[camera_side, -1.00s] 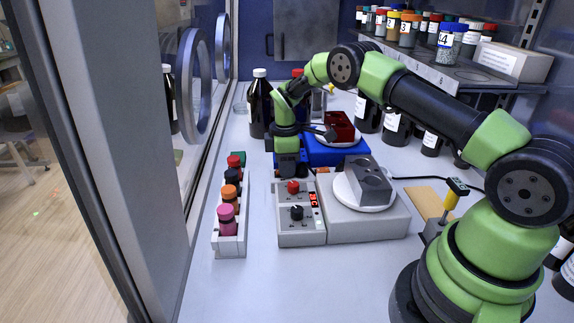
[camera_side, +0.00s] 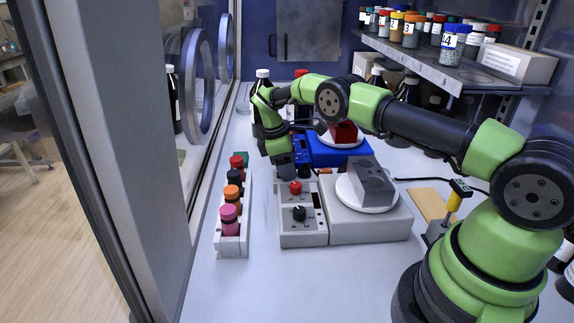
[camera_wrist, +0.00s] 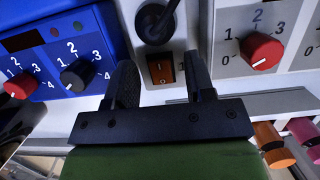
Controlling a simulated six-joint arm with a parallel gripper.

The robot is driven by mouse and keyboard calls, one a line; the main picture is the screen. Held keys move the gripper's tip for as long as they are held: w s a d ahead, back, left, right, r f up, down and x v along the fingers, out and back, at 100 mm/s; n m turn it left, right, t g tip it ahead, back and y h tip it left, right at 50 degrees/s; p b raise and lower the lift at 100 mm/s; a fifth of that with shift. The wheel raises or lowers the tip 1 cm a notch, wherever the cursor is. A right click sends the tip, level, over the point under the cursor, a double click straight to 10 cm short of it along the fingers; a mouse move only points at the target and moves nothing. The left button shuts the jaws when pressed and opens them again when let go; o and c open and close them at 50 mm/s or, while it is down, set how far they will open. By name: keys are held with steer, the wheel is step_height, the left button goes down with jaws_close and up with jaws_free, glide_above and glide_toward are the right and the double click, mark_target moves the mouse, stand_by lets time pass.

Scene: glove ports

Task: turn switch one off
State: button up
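In the wrist view a rocker switch (camera_wrist: 161,67) with an orange-brown face and small white marks sits on a pale panel. A round black cable fitting (camera_wrist: 156,22) is just above it. My gripper (camera_wrist: 163,80) is open, with one black finger on each side of the switch; I cannot tell if either touches it. In the side view my gripper (camera_side: 285,168) points down at the back end of the grey hotplate's control box (camera_side: 300,225), which has a red knob (camera_side: 296,188) and a black knob (camera_side: 299,213). The rocker is hidden there. The box's display (camera_side: 316,200) looks dark.
A blue device (camera_wrist: 50,60) with red and black knobs is left of the fingers in the wrist view. A rack of capped vials (camera_side: 232,240) stands left of the control box. A grey block (camera_side: 370,182) sits on the hotplate (camera_side: 370,222). Bottles stand behind.

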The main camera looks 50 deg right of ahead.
steer(key=shift+r, duration=0.1)
step_height(320, 180, up, 10)
steer(key=shift+w+a, duration=0.25)
steer(key=shift+a, duration=0.05)
stand_by(0.4)
